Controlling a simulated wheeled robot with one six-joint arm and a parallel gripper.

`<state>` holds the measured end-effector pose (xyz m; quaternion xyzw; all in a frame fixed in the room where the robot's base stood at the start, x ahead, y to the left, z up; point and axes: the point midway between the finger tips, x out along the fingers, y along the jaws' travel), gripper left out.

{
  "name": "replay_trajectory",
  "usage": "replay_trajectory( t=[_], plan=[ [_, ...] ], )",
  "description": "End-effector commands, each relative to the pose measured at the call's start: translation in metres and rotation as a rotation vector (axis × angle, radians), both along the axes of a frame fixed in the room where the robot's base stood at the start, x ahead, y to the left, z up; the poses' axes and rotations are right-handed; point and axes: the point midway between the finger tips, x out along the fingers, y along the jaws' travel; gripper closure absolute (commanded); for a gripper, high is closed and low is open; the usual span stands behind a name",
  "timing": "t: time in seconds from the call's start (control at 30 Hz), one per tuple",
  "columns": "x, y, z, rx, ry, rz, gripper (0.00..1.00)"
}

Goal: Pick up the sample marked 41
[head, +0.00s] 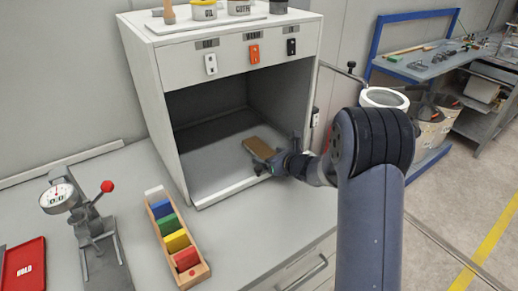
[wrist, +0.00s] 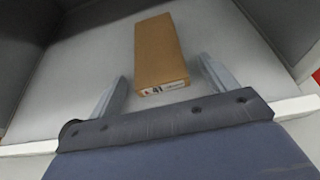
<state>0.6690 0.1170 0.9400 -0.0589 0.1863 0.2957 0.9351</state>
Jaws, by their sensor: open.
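The sample marked 41 is a flat brown block (wrist: 160,50) with a white label on its near end, seen in the wrist view. It lies on the grey floor of the open cabinet and also shows in the head view (head: 259,147). My gripper (wrist: 161,77) is open, with one finger on each side of the block's near end. The fingers appear apart from the block, with a gap on each side. In the head view my gripper (head: 265,163) is at the cabinet's front edge, and my arm hides part of the cabinet's right side.
The white cabinet (head: 161,122) has side walls and a raised front lip around the opening. A wooden tray (head: 203,270) of coloured cards and a dial gauge (head: 57,198) stand on the counter to the left.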

Motion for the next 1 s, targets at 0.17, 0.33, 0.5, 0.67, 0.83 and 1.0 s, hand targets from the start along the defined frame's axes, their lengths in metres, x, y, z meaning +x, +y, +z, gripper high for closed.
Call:
replay_trajectory(
  t=[0.17, 0.33, 0.5, 0.67, 0.83, 1.0],
  plan=[
    [-0.0002, -0.0002, 0.0001, 0.000, 0.000, 0.000, 0.24],
    [-0.0003, -0.0002, 0.0002, 0.000, 0.000, 0.000, 0.38],
    [-0.0003, -0.0002, 0.0002, 0.000, 0.000, 0.000, 0.52],
    [-0.0003, -0.0002, 0.0003, 0.000, 0.000, 0.000, 0.65],
    [-0.0002, -0.0002, 0.0007, 0.001, -0.001, 0.000, 0.70],
    [-0.0001, -0.0002, 0.0056, 0.001, -0.002, 0.001, 0.70]
  ],
)
